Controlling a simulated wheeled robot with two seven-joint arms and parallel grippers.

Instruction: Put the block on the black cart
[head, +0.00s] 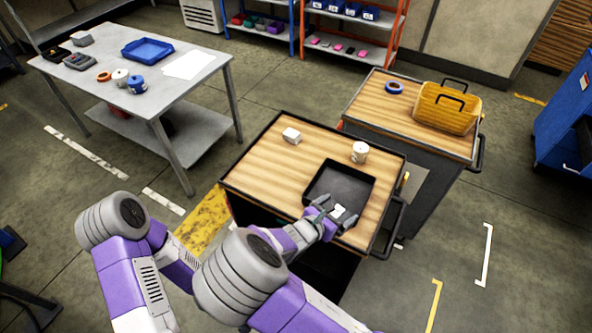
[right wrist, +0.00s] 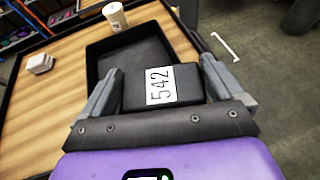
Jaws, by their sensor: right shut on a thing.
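A black block (right wrist: 188,84) with a white label reading 542 is between the fingers of my right gripper (right wrist: 160,88), which is shut on it. In the head view my right gripper (head: 331,211) is at the front part of the near black cart (head: 278,132), over the near edge of a black tray (head: 358,182). There the block shows mostly as its white label (head: 339,211). I cannot tell whether the block touches the tray. My left gripper is not in view.
On the near cart's wooden top are a small white box (head: 291,135) and a pale cup (head: 360,152). A grey table (head: 190,93) stands left.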

